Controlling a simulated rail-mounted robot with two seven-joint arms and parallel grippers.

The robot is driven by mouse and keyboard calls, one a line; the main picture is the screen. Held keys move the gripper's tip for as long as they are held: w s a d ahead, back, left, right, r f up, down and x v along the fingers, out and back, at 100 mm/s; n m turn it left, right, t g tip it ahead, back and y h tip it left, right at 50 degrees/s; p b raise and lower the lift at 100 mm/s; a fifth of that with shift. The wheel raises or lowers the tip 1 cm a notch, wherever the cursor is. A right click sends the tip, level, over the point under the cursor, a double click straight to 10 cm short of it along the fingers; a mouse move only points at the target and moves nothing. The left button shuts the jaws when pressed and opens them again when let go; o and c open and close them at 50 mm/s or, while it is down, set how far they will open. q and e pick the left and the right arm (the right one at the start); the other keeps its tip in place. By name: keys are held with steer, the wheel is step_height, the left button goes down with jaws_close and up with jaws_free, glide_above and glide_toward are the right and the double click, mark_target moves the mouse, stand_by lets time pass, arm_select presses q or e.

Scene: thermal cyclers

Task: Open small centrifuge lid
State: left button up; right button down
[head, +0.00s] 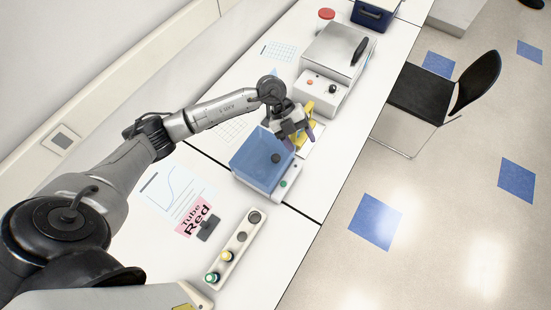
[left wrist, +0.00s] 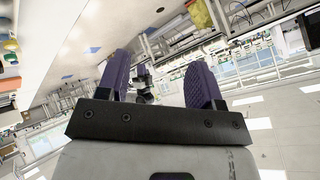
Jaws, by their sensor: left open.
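The small centrifuge (head: 253,178) is a low box with a blue lid (head: 255,150) and stands mid-bench in the head view. Its lid looks shut, with a dark round knob on it. My left gripper (head: 303,139) is over the far right corner of the box, its purple fingers spread and empty. Whether it touches the lid cannot be told. In the left wrist view the gripper (left wrist: 160,88) shows two purple fingers wide apart with nothing between them. The centrifuge does not clearly show there. My right gripper is not in view.
A yellow item (head: 308,112) is close behind the gripper. A larger grey machine (head: 334,55) stands farther back. A black chair (head: 440,90) stands right of the bench.

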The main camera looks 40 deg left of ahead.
mark_target(276, 157)
arm_select(q)
steer(key=a+f+n+g+y+b, duration=0.1)
steer(key=a+f+n+g+y, duration=0.3)
steer(key=a, duration=0.7)
steer(key=s+d+f, duration=0.1)
steer(key=f, duration=0.2)
steer(key=s+d+f+m+t+y, duration=0.1)
steer(key=d+f, duration=0.1)
steer(key=f, duration=0.2)
steer(key=s+d+f+m+t, duration=0.1)
steer(key=f, duration=0.2)
steer(key=shift+d+f, duration=0.25)
steer(key=shift+f, duration=0.05)
jaws_close()
